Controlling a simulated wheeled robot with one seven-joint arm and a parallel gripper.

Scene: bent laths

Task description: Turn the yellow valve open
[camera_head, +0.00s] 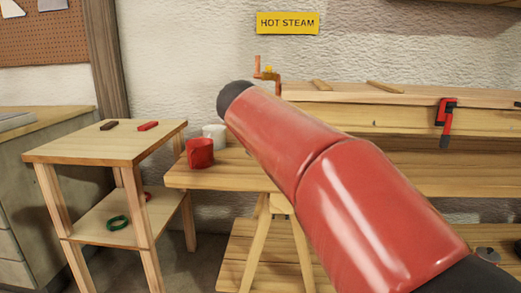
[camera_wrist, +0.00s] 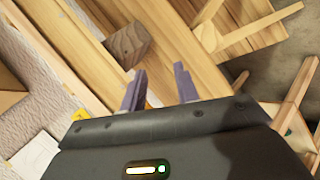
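A small yellow piece (camera_head: 268,69), which looks like the valve, sits by an orange upright part on the left end of the wooden box in the head view. It is too small to read its position. My red arm crosses the head view and hides my gripper there.
A yellow HOT STEAM sign (camera_head: 288,22) hangs on the wall. A red clamp (camera_head: 445,120) grips the long wooden box (camera_head: 390,116). A red mug (camera_head: 200,153) and a white mug (camera_head: 214,133) stand on the bench. A small wooden table (camera_head: 75,150) stands at left.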

